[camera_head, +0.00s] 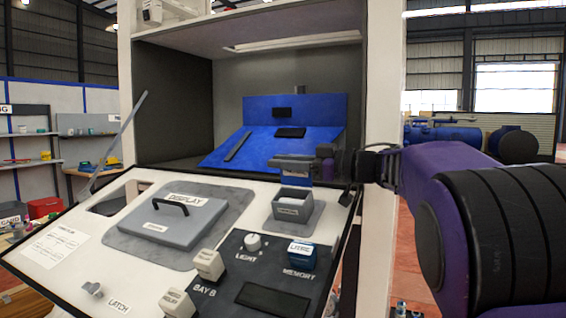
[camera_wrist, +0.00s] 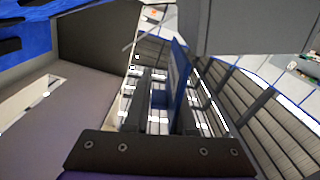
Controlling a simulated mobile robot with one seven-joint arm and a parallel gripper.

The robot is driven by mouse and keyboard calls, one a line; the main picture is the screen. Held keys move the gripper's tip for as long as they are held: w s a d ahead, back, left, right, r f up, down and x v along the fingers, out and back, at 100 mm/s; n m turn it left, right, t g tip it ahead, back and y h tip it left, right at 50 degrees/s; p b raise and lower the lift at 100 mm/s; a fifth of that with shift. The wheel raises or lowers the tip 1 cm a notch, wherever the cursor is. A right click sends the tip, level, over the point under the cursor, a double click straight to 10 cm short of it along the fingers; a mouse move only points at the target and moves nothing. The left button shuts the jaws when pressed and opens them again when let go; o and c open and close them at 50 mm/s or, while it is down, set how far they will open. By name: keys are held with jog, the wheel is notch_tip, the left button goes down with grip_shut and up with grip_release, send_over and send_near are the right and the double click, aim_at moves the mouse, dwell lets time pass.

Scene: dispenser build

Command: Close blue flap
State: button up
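A blue sloped panel (camera_head: 265,147) with dark slots lies inside the grey cabinet, with a blue upright panel (camera_head: 300,107) behind it. My gripper (camera_head: 300,165) is in front of the slope, above the console's right side. A small blue piece (camera_head: 325,181) shows just under it, beside a small grey open box (camera_head: 292,203). In the wrist view my gripper's fingers (camera_wrist: 162,98) stand apart with background visible between them. A thin blue plate (camera_wrist: 179,68) stands edge-on at the right finger; I cannot tell whether it touches. Which blue part is the flap is not clear.
The tilted white console (camera_head: 75,262) carries a grey display lid (camera_head: 175,219) with a black handle, a light knob (camera_head: 253,242), a blue memory block (camera_head: 301,254) and white blocks (camera_head: 209,264). A cabinet post (camera_head: 380,75) stands close to my arm.

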grip_shut()
jog(key=shift+s+n, duration=0.15)
jog(key=shift+n, duration=0.15)
dwell(0.4)
jog(key=s+n+b, duration=0.1)
jog(key=n, duration=0.1)
jog(key=s+f+n+b, duration=0.1)
jog(key=n, duration=0.1)
jog(key=a+n+b, duration=0.1)
jog(key=n, duration=0.1)
jog(key=shift+s+f+n, duration=0.3)
jog(key=shift+s+n, duration=0.1)
jog(key=n, duration=0.1)
jog(key=n+b, duration=0.1)
jog(key=s+f+n+b, duration=0.1)
jog(key=shift+a+f+n, duration=0.1)
jog(key=shift+a+n, duration=0.15)
jog(key=shift+n, duration=0.05)
jog(key=shift+s+a+f+n+b, duration=0.15)
jog(key=shift+f+n, duration=0.1)
jog(key=shift+n, duration=0.4)
jog(key=shift+s+d+f+n+b, duration=0.1)
jog(key=shift+f+n+b, duration=0.15)
jog(key=shift+n, duration=0.45)
jog(key=shift+s+a+f+n+b, duration=0.1)
jog(key=shift+f+n, duration=0.15)
jog(key=shift+n, duration=0.4)
